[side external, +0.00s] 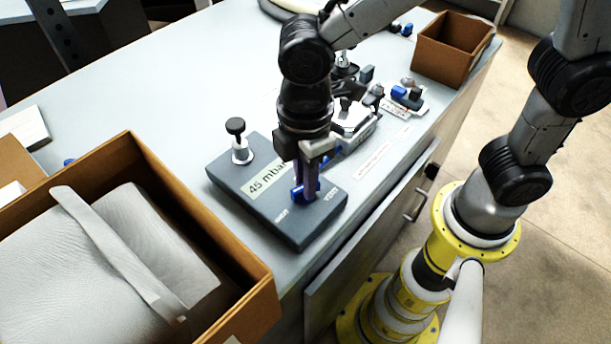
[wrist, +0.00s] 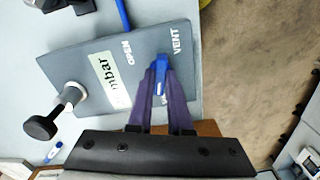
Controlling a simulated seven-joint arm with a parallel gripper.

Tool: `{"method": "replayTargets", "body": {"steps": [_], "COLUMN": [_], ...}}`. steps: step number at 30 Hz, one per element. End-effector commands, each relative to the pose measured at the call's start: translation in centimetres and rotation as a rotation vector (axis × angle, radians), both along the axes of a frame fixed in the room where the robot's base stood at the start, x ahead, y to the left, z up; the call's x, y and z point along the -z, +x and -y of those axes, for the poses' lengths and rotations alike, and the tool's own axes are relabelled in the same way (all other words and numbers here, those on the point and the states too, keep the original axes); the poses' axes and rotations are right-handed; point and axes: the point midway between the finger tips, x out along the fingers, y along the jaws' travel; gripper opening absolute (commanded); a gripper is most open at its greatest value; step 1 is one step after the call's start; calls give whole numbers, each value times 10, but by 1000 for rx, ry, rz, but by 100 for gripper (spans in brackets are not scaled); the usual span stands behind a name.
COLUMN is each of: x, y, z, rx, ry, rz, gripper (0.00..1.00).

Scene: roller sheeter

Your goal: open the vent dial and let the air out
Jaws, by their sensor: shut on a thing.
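The vent dial (wrist: 161,66) is a blue handle on a dark grey panel (wrist: 60,50). In the wrist view it lies between the purple fingers of my gripper (wrist: 160,82), which are shut on it. The words OPEN and VENT are printed on the panel near the dial. In the side view my gripper (side external: 308,188) points down onto the blue dial (side external: 299,194) at the right part of the panel (side external: 228,170). A label reading 45 mbar (side external: 266,180) is on the panel; my fingers hide part of the dial.
A black-topped knob (side external: 236,128) stands up on the panel's left part. A cardboard box (side external: 255,300) with grey sheets is at the front left. Small devices (side external: 352,116) stand behind my gripper, and a brown box (side external: 452,50) is at the back right. The table's left middle is clear.

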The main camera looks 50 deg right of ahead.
Motion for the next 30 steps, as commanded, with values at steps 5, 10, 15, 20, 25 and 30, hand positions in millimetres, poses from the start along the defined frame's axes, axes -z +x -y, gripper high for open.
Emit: {"method": "replayTargets", "body": {"steps": [5,10,15,20,25,30], "x": [-1,-1,-1,-1,-1,-1], "y": [0,0,0,0,0,0], "z": [0,0,0,0,0,0], "rx": [167,328,489,641,802,955], "ry": [1,1,1,1,1,2], "rz": [1,1,0,0,0,1], "gripper": [0,0,0,0,0,0]}}
